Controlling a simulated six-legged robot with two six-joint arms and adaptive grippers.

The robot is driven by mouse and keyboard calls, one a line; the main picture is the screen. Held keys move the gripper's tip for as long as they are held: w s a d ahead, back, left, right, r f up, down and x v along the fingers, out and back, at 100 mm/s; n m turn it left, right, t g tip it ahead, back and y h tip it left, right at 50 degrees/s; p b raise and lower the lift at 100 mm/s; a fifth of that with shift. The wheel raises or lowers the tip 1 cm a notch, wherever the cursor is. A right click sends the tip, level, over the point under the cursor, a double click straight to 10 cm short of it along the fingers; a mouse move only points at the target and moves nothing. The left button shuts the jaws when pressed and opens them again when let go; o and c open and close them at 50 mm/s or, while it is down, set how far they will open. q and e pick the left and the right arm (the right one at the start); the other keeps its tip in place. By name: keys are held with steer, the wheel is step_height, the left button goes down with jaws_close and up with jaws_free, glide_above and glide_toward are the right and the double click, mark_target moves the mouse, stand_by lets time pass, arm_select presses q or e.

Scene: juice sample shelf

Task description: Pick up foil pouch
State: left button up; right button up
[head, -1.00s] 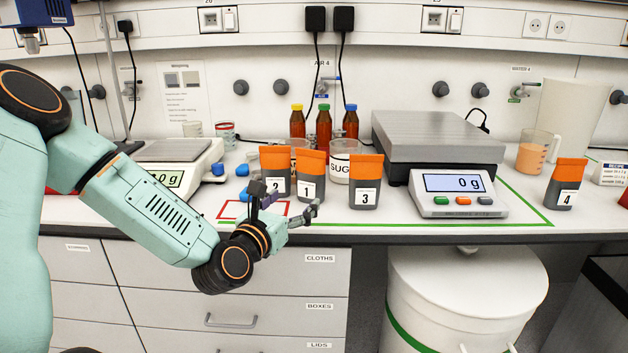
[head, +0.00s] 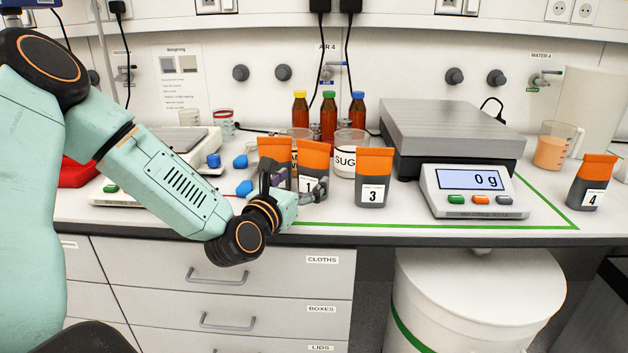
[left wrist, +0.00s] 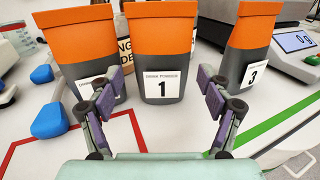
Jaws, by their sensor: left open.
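Several foil pouches with orange tops and grey bodies stand upright on the bench. Pouch 1 (head: 314,158) is centred ahead of my left gripper (head: 297,184) and shows label 1 in the left wrist view (left wrist: 162,40). Pouch 2 (head: 274,149) stands to its left, partly hidden by the gripper. Pouch 3 (head: 374,172) stands to its right, and pouch 4 (head: 593,182) is at the far right. In the left wrist view my open left gripper (left wrist: 160,100) has its fingers spread before pouch 1, with nothing between them. My right gripper is not in view.
A scale (head: 474,193) reading 0 g stands right of pouch 3. Jars and brown bottles (head: 328,117) stand behind the pouches. An orange-filled beaker (head: 552,152) stands near pouch 4.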

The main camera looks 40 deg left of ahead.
mark_target(311, 174)
arm_select(q)
steer(key=shift+w+d, duration=0.1)
steer(key=shift+w, duration=0.2)
steer(key=shift+w+a+b, duration=0.3)
steer(key=shift+w+b, duration=0.1)
steer(key=shift+w, duration=0.35)
steer(key=w, duration=0.3)
steer(key=shift+w+f+b, duration=0.1)
steer(key=shift+w+b, duration=0.2)
steer(key=shift+s+a, duration=0.2)
steer(key=shift+s, duration=0.05)
steer(key=shift+w+d, duration=0.15)
steer(key=shift+w, duration=0.05)
steer(key=c, duration=0.5)
steer(key=shift+s, duration=0.1)
steer(key=c, duration=0.4)
steer(key=shift+c, duration=0.9)
